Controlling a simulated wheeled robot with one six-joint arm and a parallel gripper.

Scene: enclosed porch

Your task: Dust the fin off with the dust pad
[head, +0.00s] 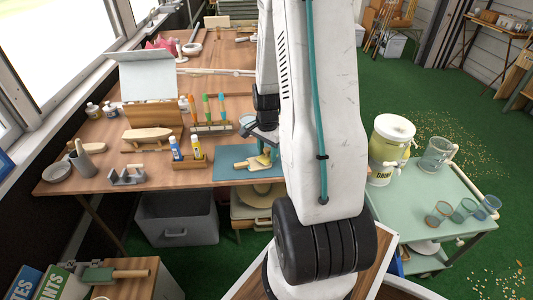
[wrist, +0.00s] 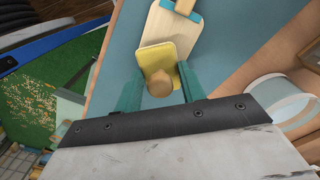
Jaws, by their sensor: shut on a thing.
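The dust pad is a yellow slab (wrist: 153,56) with a round wooden knob (wrist: 159,84). In the wrist view my gripper (wrist: 160,88) has its green fingers on either side of the knob, shut on it. The fin, a pale wooden piece (wrist: 183,38) with a teal part at its far end, lies on a blue-teal mat (head: 230,155). The pad overlaps the fin's near end in the picture; I cannot tell whether they touch. In the head view the fin (head: 248,164) and the pad (head: 265,158) show just below my gripper (head: 263,147), partly hidden by it.
A wooden rack with glue bottles (head: 189,160) stands left of the mat. Behind it are a brush rack (head: 211,128) and a wooden box (head: 152,113). A teal cart (head: 433,200) with a drink dispenser (head: 390,145) stands to the right. The table's front edge is close to the mat.

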